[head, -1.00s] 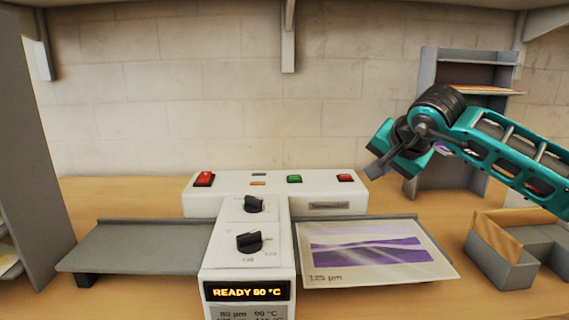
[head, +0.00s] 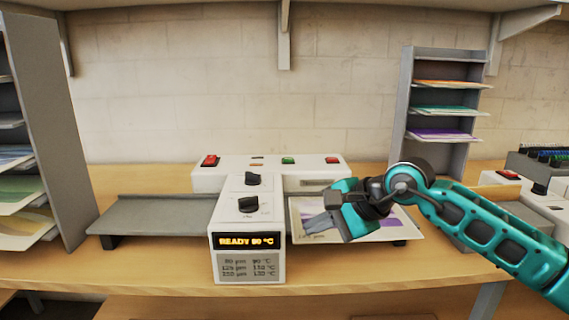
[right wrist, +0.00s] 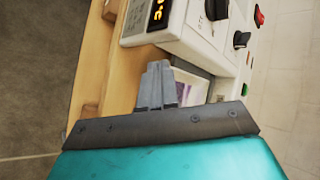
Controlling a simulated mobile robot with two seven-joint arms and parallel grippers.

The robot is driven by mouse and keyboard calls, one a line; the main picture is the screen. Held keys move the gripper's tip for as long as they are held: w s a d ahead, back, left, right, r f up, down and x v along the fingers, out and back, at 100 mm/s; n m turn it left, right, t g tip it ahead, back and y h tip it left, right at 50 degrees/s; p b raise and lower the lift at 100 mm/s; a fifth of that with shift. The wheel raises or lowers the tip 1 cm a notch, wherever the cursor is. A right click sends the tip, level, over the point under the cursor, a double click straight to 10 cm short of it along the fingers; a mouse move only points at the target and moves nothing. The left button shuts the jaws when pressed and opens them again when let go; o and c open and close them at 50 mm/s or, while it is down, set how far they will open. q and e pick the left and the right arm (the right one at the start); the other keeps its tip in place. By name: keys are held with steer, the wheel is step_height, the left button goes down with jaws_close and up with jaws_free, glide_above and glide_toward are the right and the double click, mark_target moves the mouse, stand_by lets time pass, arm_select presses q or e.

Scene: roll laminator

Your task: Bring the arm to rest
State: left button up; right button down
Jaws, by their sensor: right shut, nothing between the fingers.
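My right gripper (head: 322,224) hangs in front of the right-hand tray of the laminator, over the pouch there in the head view. Its fingers are together with nothing between them. They also show in the right wrist view (right wrist: 158,84), beside the table edge and the laminator. The white laminator (head: 225,177) stands on the table, and its display (head: 247,241) reads READY 90 °C. A purple and white pouch (head: 398,226) lies on the right tray, partly hidden by my gripper. My left gripper is not in view.
The left tray (head: 150,216) is empty. A sorting rack (head: 473,100) with coloured sheets stands at the back right. A tall grey shelf (head: 50,110) with prints stands at the left. Another device (head: 512,190) sits at the far right.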

steer(key=s+a+f+m+y, duration=0.2)
steer(key=s+a+m+y, duration=0.7)
steer(key=m, duration=0.5)
steer(key=s+d+f+m+t+h, duration=0.1)
steer(key=d+f+m+t+h, duration=0.4)
steer(key=m, duration=0.9)
steer(key=s+d+f+m+t+h, duration=0.15)
steer(key=d+f+m+t, duration=0.45)
steer(key=m, duration=0.7)
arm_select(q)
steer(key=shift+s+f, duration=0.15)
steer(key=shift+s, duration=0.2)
arm_select(e)
steer(key=s+d+f+m+g+h, duration=0.2)
steer(key=s+d+f+m+h, duration=0.2)
steer(key=s+f+m, duration=0.3)
steer(key=s+d+f+m+g+h, duration=0.3)
steer(key=s+f+m, duration=0.4)
steer(key=f+m, duration=0.4)
steer(key=d+f+h, duration=0.1)
steer(key=d, duration=0.1)
steer(key=shift+s+d+g+h, duration=0.3)
steer(key=shift+d+h, duration=0.05)
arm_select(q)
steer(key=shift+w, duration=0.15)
arm_select(e)
steer(key=c, duration=1.8)
jaws_free()
